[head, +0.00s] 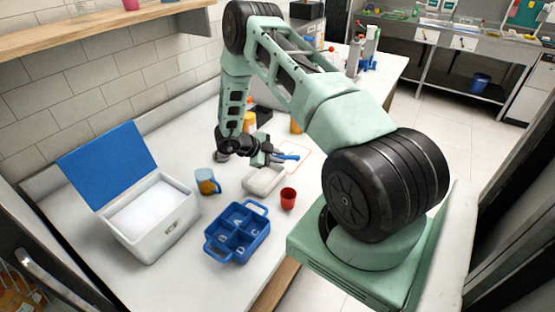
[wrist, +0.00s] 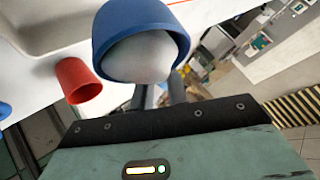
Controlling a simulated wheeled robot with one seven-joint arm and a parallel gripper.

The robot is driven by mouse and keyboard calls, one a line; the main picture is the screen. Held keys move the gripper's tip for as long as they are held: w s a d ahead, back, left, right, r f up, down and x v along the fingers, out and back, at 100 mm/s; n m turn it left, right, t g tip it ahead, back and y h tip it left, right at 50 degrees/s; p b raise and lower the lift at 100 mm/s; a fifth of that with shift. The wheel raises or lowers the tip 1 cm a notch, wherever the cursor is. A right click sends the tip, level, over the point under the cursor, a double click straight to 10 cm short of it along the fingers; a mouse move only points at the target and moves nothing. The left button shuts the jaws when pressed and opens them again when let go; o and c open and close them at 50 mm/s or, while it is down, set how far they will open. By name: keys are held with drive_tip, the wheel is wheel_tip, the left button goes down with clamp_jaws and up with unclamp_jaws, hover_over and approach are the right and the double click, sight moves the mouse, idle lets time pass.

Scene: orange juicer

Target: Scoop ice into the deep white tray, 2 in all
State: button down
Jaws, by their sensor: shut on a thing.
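My gripper (head: 262,154) is shut on a blue scoop (head: 287,157) and holds it close by the deep white tray (head: 262,187), near its back edge. In the wrist view the scoop (wrist: 110,28) fills the top middle, with a pale rounded mass inside its blue rim; I cannot tell for certain that this is ice. The tray also shows at the upper left of the wrist view (wrist: 45,40). Its contents are hard to make out. A white ice box (head: 160,237) with its blue lid (head: 105,160) open stands at the left, filled with white ice (head: 148,208).
A red cup (head: 288,199) stands just right of the tray. A blue divided caddy (head: 228,254) is in front of it, and a blue and yellow mug (head: 207,182) is to its left. Bottles (head: 249,122) stand behind my gripper. The counter between box and caddy is clear.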

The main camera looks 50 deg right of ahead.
drive_tip(key=m+h+b, duration=0.1)
drive_tip(key=b, duration=0.1)
drive_tip(key=f+t+h+b, duration=0.1)
drive_tip(key=b, duration=0.1)
drive_tip(key=m+h+b, duration=0.1)
drive_tip(key=h+b, duration=0.1)
drive_tip(key=shift+s+a+f+m, duration=0.2)
drive_tip(key=shift+a+m, duration=0.1)
drive_tip(key=shift+a, duration=0.1)
drive_tip(key=m+h+b, duration=0.1)
drive_tip(key=b, duration=0.2)
drive_tip(key=m+t+h+b, duration=0.1)
drive_tip(key=h+b, duration=0.1)
drive_tip(key=b, duration=0.1)
drive_tip(key=shift+s+a+f+b, duration=0.1)
drive_tip(key=shift+a+f+b, duration=0.05)
drive_tip(key=shift+f+b, duration=0.2)
drive_tip(key=shift+m+h+b, duration=0.3)
drive_tip(key=shift+m+b, duration=0.2)
drive_tip(key=shift+b, duration=0.35)
drive_tip(key=shift+r+h, duration=0.15)
drive_tip(key=shift+h, duration=0.15)
drive_tip(key=shift+s+r, duration=0.1)
